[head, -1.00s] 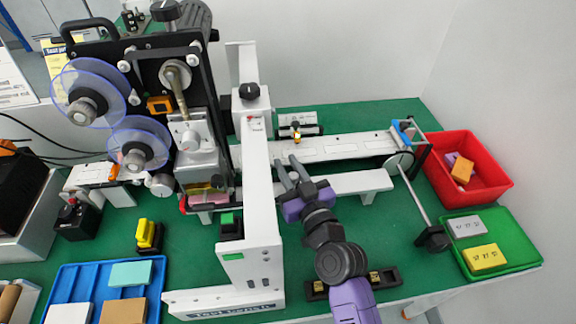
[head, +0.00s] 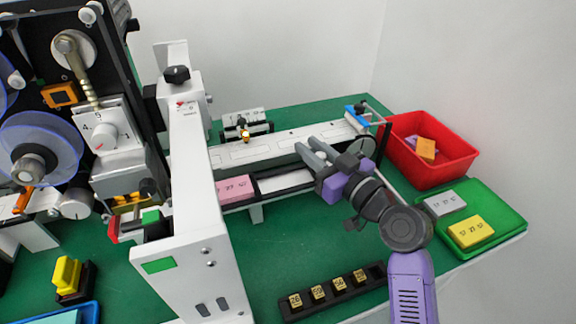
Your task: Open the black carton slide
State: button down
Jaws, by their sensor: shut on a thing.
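The black carton slide (head: 286,192) is a narrow dark-edged tray lying along the white rail, right of the tall white post. A pink carton with printed digits (head: 234,190) sits at its left part, and a pale bare stretch shows to the right of it. My gripper (head: 309,155) is at the right end of the slide, shut on it. The exact grip point is hidden behind the purple gripper body and fingers.
The white post (head: 205,200) stands left of the slide, by the coder machine (head: 105,130). A red bin (head: 462,172) and a green tray (head: 512,222) lie right of my arm. A black holder with digit blocks (head: 302,312) lies in front. Green table between is clear.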

jog(key=shift+w+d+b, duration=0.15)
jog(key=shift+d+b, duration=0.05)
jog(key=shift+d, duration=0.35)
jog(key=shift+w+d+b, duration=0.15)
jog(key=shift+d, duration=0.35)
jog(key=c, duration=1.2)
grip_release()
jog(key=v, duration=0.8)
